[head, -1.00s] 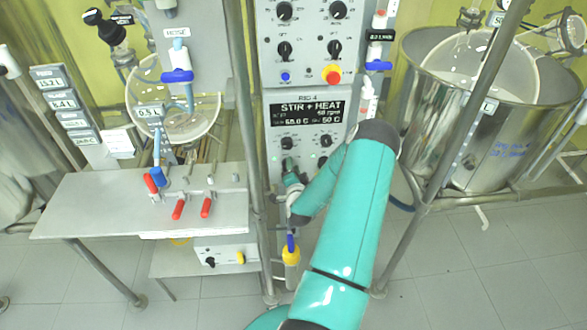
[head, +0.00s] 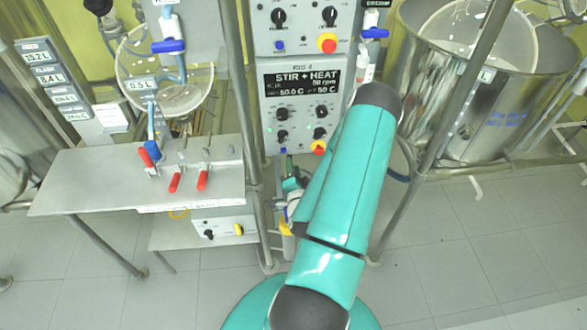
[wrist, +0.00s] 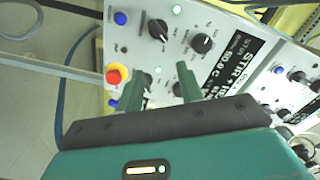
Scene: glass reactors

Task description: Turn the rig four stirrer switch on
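The rig 4 panel (head: 300,75) stands in the middle of the head view. Its lit display (head: 302,84) reads STIR + HEAT. Below it are two columns of black knobs, including a lower left knob (head: 282,135) and a lower right knob (head: 320,132). The small labels are unreadable, so I cannot tell which control is the stirrer switch. My gripper (head: 291,184) is below the panel, partly hidden by my arm. In the wrist view the two fingers of my gripper (wrist: 161,84) are apart with nothing held.
A red and yellow stop button (head: 318,147) and a blue button (head: 283,151) are at the panel's bottom. A bench with red-handled valves (head: 202,181) is on the left. A steel vessel (head: 490,110) and a slanting pole (head: 440,160) are on the right.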

